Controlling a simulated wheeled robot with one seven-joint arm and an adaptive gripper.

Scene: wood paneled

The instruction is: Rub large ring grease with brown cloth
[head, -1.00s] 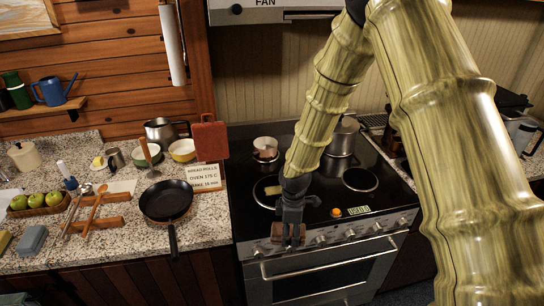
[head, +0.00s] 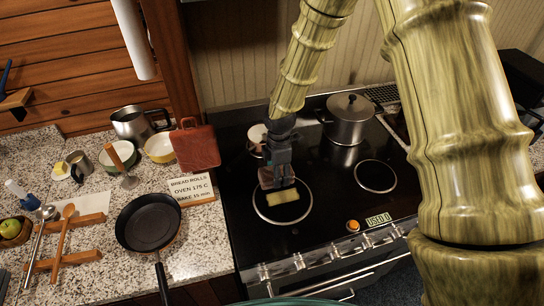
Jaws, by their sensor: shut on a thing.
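The large ring (head: 260,212) is a pale circle on the front left of the black cooktop. A pale yellow grease patch (head: 284,197) lies inside it. My gripper (head: 278,183) is over the back part of this ring, just behind the grease. It is shut on the brown cloth (head: 265,178), a small reddish-brown piece showing mostly at its left side. The fingers hide the rest of the cloth. I cannot tell whether the cloth touches the cooktop or the grease.
A lidded steel pot (head: 348,122) stands behind right, and a smaller ring (head: 375,176) is bare. A small pot (head: 257,135) stands behind my gripper. On the left counter (head: 105,240) are a black pan (head: 148,222), a red board (head: 196,147) and a recipe sign (head: 191,188).

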